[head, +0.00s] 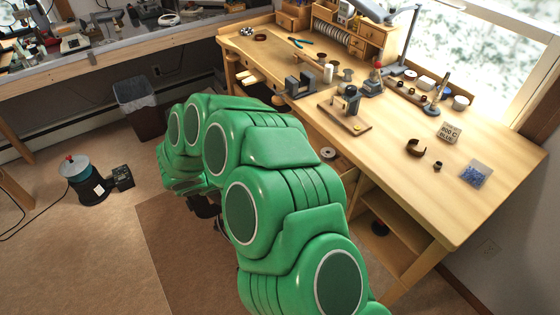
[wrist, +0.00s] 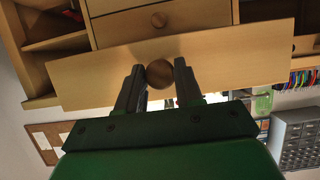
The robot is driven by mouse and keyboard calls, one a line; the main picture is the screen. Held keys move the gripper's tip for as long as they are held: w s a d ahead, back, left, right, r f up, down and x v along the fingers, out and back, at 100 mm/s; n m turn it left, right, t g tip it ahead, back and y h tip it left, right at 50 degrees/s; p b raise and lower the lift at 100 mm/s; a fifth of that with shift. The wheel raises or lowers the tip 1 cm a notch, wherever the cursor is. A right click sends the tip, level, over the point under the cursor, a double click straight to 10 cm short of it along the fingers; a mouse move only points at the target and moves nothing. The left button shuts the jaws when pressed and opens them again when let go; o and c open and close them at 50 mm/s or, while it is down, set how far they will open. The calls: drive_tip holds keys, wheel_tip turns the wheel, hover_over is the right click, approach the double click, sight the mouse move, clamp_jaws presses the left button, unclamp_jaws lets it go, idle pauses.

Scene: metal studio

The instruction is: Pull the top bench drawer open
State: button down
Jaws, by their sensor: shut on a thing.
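In the wrist view, a pale wooden drawer front (wrist: 90,75) spans the middle of the picture, with a round brown knob (wrist: 160,73) at its centre. My gripper (wrist: 159,70) has its two dark fingers on either side of this knob, shut on it. The drawer front looks nearer to the camera than the drawer front (wrist: 125,27) behind it, so it stands out from the bench. In the head view, my green arm reaches toward the front of the wooden workbench (head: 490,165) and hides the drawer, its knob and my gripper.
A waste bin (head: 140,105) stands behind my arm. A dark canister (head: 85,180) is on the floor at left. Open floor lies between them.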

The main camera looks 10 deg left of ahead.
drive_tip(key=shift+s+a, duration=0.55)
drive_tip(key=shift+s, duration=0.05)
drive_tip(key=c, duration=0.8)
unclamp_jaws()
drive_tip(key=shift+o, duration=0.2)
drive_tip(key=shift+a, duration=0.1)
drive_tip(key=v, duration=0.7)
drive_tip(key=shift+s+a+r, duration=0.2)
drive_tip(key=shift+s, duration=0.1)
